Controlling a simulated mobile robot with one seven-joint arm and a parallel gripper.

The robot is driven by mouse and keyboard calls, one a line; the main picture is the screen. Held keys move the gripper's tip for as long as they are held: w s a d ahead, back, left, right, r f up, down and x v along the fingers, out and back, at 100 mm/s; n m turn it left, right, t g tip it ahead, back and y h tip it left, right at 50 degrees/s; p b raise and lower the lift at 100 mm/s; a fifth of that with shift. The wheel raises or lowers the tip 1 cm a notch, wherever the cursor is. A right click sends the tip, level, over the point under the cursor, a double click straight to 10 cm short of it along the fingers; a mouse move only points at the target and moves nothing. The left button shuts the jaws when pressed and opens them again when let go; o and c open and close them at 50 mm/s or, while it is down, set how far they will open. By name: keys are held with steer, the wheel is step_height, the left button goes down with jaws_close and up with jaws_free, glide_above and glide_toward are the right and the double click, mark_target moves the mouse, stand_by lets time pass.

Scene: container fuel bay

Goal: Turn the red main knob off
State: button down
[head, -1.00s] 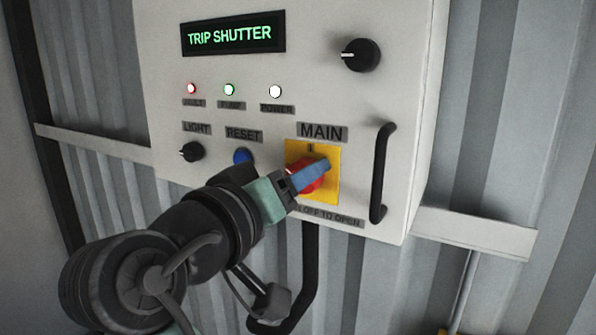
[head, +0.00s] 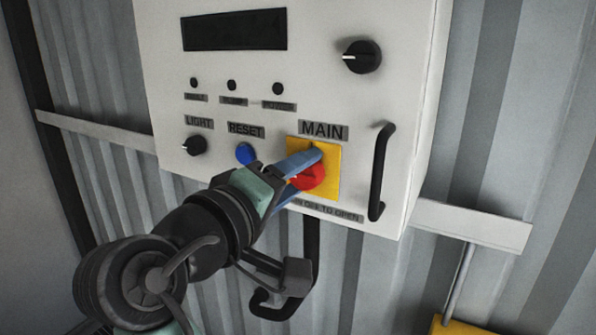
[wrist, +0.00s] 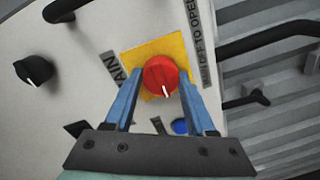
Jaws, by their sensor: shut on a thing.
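The red main knob (head: 312,179) sits on a yellow plate (head: 332,160) under the MAIN label (head: 322,131). My gripper (head: 304,168) has its blue fingers shut on the knob, one on each side. In the wrist view the red knob (wrist: 161,74) is between the two fingertips, and its white pointer mark faces down toward the gripper. In the head view the mark faces left. The display (head: 235,30) is dark, and the small lamps below it are unlit. The fingers hide part of the knob and plate.
A black door handle (head: 381,172) stands out close to the right of the knob. The blue reset button (head: 245,153), the light knob (head: 194,145) and a black upper knob (head: 362,57) are on the panel. A black pipe bend (head: 285,308) runs below the box.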

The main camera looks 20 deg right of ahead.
stand_by(0.3)
steer(key=shift+c, duration=1.1)
jaws_free()
steer(key=b+v, duration=0.5)
steer(key=v, duration=0.8)
steer(key=shift+b, duration=0.35)
steer(key=shift+r, duration=0.1)
